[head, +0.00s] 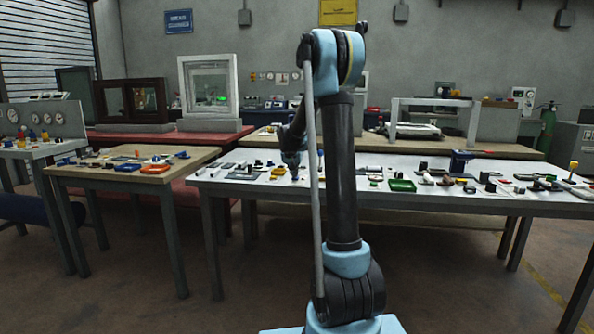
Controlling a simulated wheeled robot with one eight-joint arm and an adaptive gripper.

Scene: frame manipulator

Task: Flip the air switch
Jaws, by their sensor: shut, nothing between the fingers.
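My gripper (294,175) is small in the head view, just left of my arm's dark upright link, pointing down over the long white table (340,162). It is shut and empty. Several small dark, grey, white and yellow parts lie around it on the table. I cannot tell which of them, if any, is the air switch; the parts are too small to make out. My arm hides a strip of the table to the right of the gripper. I cannot tell whether the fingertips touch anything.
A green tray (402,185) and a blue vise-like device (461,161) are on the white table. A wooden table (92,171) with small parts stands to the left. Framed windows (209,86) stand behind. The floor in front of the tables is clear.

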